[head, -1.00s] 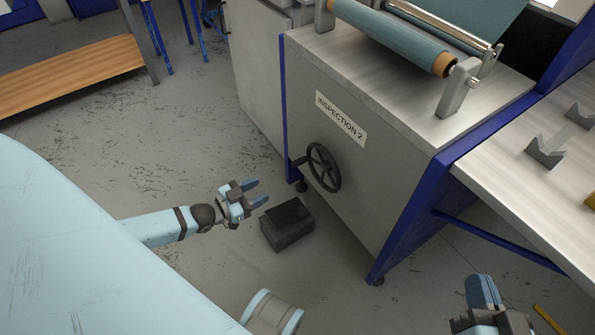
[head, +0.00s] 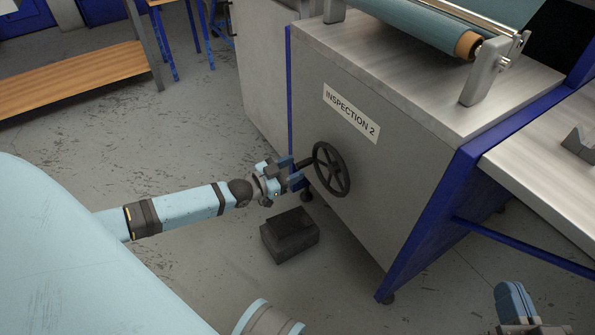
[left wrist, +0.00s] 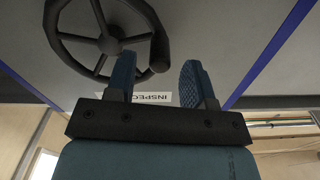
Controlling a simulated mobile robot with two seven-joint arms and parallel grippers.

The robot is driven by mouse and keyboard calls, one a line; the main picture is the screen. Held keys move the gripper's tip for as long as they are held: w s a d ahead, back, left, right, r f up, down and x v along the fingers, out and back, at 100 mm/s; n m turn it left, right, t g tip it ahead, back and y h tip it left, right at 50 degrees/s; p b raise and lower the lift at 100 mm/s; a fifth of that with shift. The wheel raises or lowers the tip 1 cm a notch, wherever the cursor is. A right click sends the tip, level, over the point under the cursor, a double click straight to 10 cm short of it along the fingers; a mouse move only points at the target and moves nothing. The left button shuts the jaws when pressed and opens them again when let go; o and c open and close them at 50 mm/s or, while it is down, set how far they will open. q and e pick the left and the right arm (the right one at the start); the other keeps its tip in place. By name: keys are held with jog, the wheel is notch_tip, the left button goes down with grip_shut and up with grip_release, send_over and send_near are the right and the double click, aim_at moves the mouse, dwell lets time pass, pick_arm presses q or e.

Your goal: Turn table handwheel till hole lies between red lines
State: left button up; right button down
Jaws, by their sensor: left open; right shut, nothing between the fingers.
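The black handwheel (head: 331,170) is mounted on the side panel of the grey inspection table (head: 372,190), below the "INSPECTION 2" label (head: 351,113). Its crank handle (head: 305,163) sticks out from the rim toward my left gripper (head: 292,172). That gripper is open, close to the handle. In the left wrist view the handwheel (left wrist: 106,40) is at the upper left, and its handle (left wrist: 160,52) shows beyond and between the two fingers (left wrist: 160,85). No hole or red lines can be made out. My right gripper (head: 517,310) is at the lower right, partly cut off.
A dark box (head: 290,236) lies on the floor below the handwheel. A blue-legged bench (head: 540,150) joins the table at the right, and a wooden bench (head: 70,80) stands at the far left.

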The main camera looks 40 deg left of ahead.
pick_arm(q)
jog(key=shift+x, duration=0.85)
jog(key=shift+w+d, duration=0.1)
pick_arm(e)
jog(key=shift+w+d+r+n, duration=0.15)
jog(key=shift+w+n, duration=0.1)
jog(key=shift+n, duration=0.15)
pick_arm(q)
grip_shut()
jog(key=shift+r, duration=0.15)
